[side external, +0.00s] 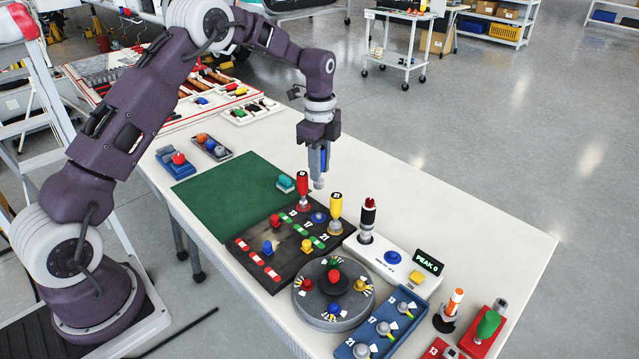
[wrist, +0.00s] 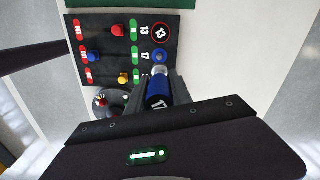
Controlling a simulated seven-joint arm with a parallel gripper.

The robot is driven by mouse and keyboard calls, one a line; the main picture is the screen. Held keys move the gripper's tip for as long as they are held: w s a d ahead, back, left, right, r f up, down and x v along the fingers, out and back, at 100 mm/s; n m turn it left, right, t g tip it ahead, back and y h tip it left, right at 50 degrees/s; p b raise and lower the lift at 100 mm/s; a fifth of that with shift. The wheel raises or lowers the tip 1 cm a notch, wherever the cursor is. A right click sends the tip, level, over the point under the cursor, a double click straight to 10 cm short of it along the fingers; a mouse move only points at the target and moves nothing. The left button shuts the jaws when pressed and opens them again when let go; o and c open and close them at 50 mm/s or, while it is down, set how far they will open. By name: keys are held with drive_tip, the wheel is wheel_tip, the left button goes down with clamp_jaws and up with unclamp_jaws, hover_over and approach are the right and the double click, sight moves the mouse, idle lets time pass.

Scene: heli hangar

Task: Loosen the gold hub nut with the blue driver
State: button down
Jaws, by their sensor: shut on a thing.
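My gripper (side external: 319,150) is shut on the blue driver (side external: 324,158), which hangs upright with its metal tip clear of the black board (side external: 256,229). The driver's blue end marked 17 shows between the fingers in the wrist view (wrist: 157,100). Below it on the board is a blue socket (side external: 318,217). The round grey hub (side external: 311,307) stands in front of the board and carries small coloured nuts; a gold-yellow nut (side external: 359,285) shows at its right side. In the wrist view my gripper partly hides the hub (wrist: 117,97).
A red driver (side external: 304,187) and a yellow driver (side external: 335,207) stand upright on the board, close to the blue one. Coloured knobs sit on the board too. A white unit (side external: 378,258) reading PEAK 0 is to the right. The green mat (side external: 225,195) has bare space.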

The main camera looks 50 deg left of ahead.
drive_tip(key=r, duration=0.5)
drive_tip(key=shift+d, duration=0.2)
drive_tip(key=s+d, duration=0.5)
drive_tip(key=d, duration=0.6)
drive_tip(key=s+d, duration=0.4)
drive_tip(key=d, duration=0.7)
drive_tip(key=shift+a+f, duration=0.15)
drive_tip(key=shift+f, duration=2.8)
drive_tip(key=shift+a+f, duration=0.1)
drive_tip(key=shift+f, duration=2.85)
drive_tip(key=shift+s+f, duration=0.1)
drive_tip(key=shift+f, duration=0.95)
